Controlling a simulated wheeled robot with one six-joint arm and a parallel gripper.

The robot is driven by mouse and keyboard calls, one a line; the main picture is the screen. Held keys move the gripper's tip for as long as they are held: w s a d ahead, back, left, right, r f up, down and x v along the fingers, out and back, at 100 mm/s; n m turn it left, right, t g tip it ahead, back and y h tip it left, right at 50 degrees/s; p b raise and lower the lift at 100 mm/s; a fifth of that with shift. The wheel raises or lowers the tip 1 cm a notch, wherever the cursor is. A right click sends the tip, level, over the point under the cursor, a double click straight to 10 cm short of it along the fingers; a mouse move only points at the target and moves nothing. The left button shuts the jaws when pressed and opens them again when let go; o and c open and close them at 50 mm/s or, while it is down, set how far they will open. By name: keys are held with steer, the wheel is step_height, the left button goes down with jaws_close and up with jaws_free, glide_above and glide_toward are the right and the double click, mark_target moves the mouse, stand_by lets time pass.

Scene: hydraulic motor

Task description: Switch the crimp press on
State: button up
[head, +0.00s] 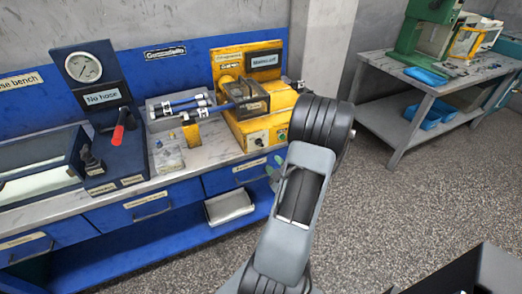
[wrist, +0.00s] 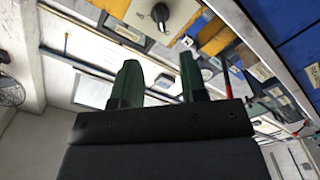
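The crimp press (head: 238,128) is a yellow machine on the bench. A sign on its yellow back plate reads "Mains: off" (head: 264,61). A dark rotary knob on a pale plate (head: 257,140) is on its front face. In the wrist view the knob (wrist: 160,13) shows near the top edge, beyond the fingertips and apart from them. My gripper (wrist: 158,75) has two green fingers spread apart with nothing between them. In the head view my gripper (head: 273,172) is in front of and below the press, mostly hidden behind my arm.
Left of the press are a hose assembly (head: 182,106) in a grey fixture and a gauge station (head: 84,67) reading "No hose" with a red-handled lever (head: 118,133). An open tray (head: 229,206) juts out below the bench top. A side table (head: 430,85) stands right; floor between is clear.

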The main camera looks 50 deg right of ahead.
mark_target(261, 145)
steer(key=p+x, duration=0.1)
steer(key=x, duration=1)
steer(key=shift+w+d+r+p, duration=0.1)
steer(key=shift+w+p, duration=0.2)
steer(key=shift+w, duration=0.1)
steer(key=c, duration=0.6)
